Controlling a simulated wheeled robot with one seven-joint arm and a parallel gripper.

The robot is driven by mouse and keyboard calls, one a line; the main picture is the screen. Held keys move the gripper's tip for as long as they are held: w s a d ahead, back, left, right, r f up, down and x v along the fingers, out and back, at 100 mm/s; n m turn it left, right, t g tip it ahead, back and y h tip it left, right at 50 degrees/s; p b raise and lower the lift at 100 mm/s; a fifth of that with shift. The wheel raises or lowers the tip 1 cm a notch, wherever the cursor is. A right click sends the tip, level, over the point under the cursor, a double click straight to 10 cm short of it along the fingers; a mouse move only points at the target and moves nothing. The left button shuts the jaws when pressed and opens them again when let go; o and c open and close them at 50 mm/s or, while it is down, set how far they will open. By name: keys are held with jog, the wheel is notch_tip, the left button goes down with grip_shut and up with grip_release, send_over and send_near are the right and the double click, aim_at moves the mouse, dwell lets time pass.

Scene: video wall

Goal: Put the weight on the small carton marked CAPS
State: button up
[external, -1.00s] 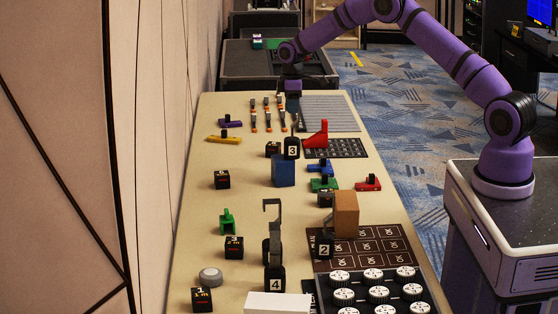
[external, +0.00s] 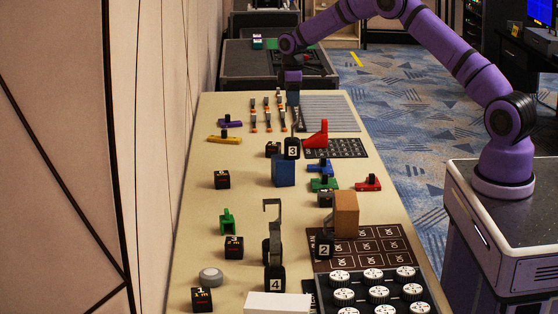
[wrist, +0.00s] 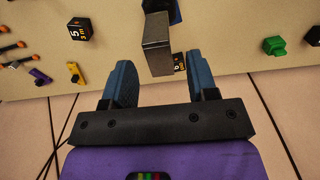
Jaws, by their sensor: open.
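My gripper (external: 293,101) is over the far end of the table. In the wrist view its two blue fingers (wrist: 160,66) are apart with nothing held between them. A grey metal piece (wrist: 156,45) stands up beyond the fingertips; whether it touches them I cannot tell. No CAPS lettering is readable. A round grey disc (external: 210,276) lies near left and may be the weight, but I cannot be sure.
Black numbered cubes (external: 233,247) line the left side. Tall hooked holders (external: 273,255) stand mid-table, with a blue box (external: 283,170) farther back. A tray of white knobs (external: 372,292) fills the near right. The wall runs along the left edge.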

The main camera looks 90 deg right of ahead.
notch_tip(320, 180, up, 9)
jog(key=a+r+t, duration=0.1)
jog(key=a+r, duration=1.3)
jog(key=a, duration=0.3)
jog(key=s+a+r+t+h, duration=0.1)
jog(key=s+a+r, duration=0.25)
jog(key=a, duration=0.55)
jog(key=s+a+r, duration=0.3)
jog(key=a+r, duration=0.2)
jog(key=a, duration=0.4)
jog(key=s+a+r+t, duration=0.2)
jog(key=s+a, duration=1.1)
jog(key=s+a+f, duration=0.2)
jog(key=s+a, duration=0.1)
jog(key=s, duration=0.4)
jog(key=s+a+f+t+y, duration=0.1)
jog(key=s+a+f, duration=0.2)
jog(key=s, duration=0.4)
jog(key=shift+s+a+f, duration=0.25)
jog(key=shift+a+f, duration=0.1)
jog(key=shift+o, duration=0.4)
